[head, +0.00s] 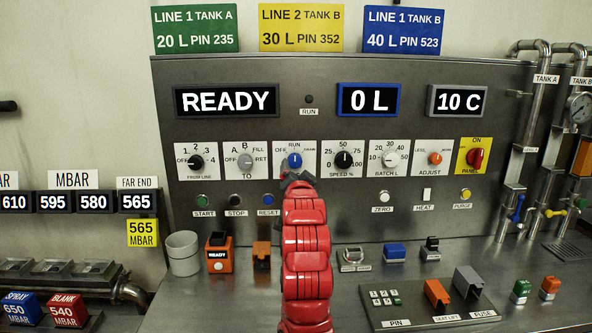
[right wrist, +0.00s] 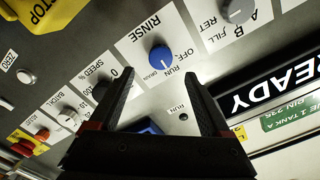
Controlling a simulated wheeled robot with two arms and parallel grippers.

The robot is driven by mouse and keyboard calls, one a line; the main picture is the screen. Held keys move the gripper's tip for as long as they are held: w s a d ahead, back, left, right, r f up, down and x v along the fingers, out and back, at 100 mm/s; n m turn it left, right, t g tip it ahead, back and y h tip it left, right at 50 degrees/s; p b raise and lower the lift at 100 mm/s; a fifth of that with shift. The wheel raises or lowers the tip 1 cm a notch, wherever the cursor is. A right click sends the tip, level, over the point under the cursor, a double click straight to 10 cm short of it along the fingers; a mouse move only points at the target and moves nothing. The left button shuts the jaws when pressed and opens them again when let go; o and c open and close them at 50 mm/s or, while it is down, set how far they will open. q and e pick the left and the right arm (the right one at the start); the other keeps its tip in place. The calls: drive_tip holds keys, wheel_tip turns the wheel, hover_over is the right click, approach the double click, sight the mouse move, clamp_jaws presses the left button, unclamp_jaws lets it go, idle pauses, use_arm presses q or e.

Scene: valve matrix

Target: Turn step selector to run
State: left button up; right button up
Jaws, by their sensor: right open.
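The step selector is a blue knob (head: 295,160) on a white plate marked OFF, RUN and DRAIN, in the middle of the control panel. It also shows in the right wrist view (right wrist: 161,58), where RINSE can be read on its plate too. Its pointer mark is too small to read surely; it seems to face the RUN side. My right gripper (head: 297,179) is just below the knob in the head view and hides the lower plate. My left gripper is out of view.
Neighbouring knobs sit close by: the grey TO selector (head: 245,161) to the left and the black SPEED knob (head: 344,160) to the right. The blue RESET button (head: 268,200) is below left. A READY display (head: 227,101) is above. Small blocks stand on the bench below.

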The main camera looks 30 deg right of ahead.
drive_tip(key=v, duration=0.9)
drive_tip(key=shift+s+b, duration=0.3)
drive_tip(key=shift+b, duration=0.15)
drive_tip(key=shift+a, duration=0.15)
